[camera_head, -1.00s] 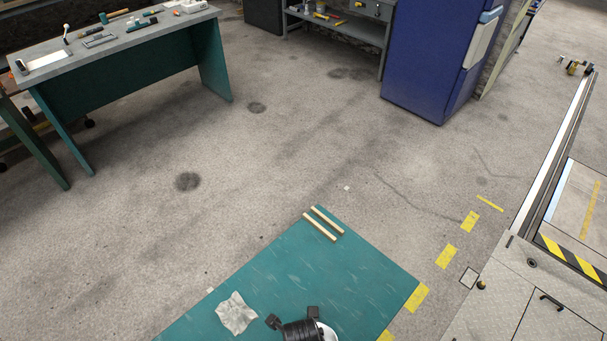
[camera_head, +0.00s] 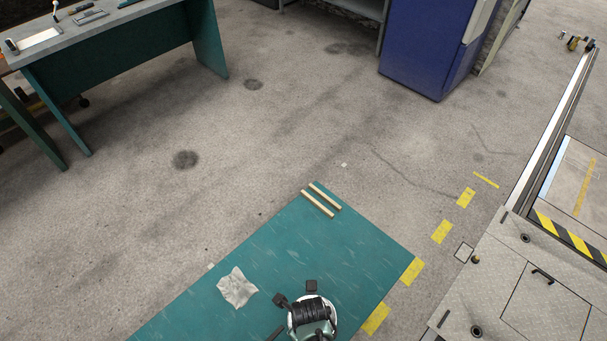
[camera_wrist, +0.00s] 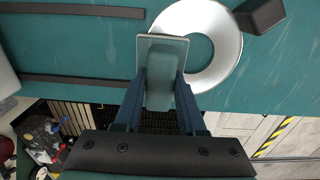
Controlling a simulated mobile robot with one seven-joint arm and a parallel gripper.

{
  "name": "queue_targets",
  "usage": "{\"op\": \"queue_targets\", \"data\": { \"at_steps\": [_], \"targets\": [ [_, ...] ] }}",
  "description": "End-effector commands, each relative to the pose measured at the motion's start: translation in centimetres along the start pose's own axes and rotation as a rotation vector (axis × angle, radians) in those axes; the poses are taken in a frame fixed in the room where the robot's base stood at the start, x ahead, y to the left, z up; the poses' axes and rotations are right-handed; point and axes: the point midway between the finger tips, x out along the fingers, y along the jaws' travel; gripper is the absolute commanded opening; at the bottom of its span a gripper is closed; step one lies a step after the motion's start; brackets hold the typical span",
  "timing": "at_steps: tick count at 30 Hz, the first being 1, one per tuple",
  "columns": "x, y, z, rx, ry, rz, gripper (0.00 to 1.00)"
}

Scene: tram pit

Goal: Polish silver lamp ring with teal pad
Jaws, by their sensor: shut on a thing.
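The silver lamp ring (camera_wrist: 225,45) lies flat on the teal mat in the wrist view. In the head view its pale rim (camera_head: 333,318) shows around my dark wrist, which hides most of it. My gripper (camera_wrist: 165,88) is shut on the teal pad (camera_wrist: 161,92), a grey-teal block with a flat pale-edged plate at its far end. The plate overlaps the ring's left side in the wrist view. I cannot tell whether pad and ring touch. Black blocks (camera_head: 311,287) stand around the ring; one shows at the upper right of the wrist view (camera_wrist: 262,14).
The teal mat (camera_head: 350,255) carries a crumpled pale cloth (camera_head: 237,287) and two wooden strips (camera_head: 321,200). A workbench (camera_head: 120,50) stands at upper left and a blue cabinet (camera_head: 430,50) at the back. A metal-plated platform (camera_head: 500,290) lies right. Open floor lies beyond the mat.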

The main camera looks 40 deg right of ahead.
Motion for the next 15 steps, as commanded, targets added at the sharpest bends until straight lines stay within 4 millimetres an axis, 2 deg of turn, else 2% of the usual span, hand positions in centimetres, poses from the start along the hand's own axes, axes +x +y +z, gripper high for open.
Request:
{"op": "queue_targets", "data": {
  "at_steps": [15],
  "targets": [
    [0.1,-1.7,-1.7,0.004,0.001,0.0,0.0]
  ]
}}
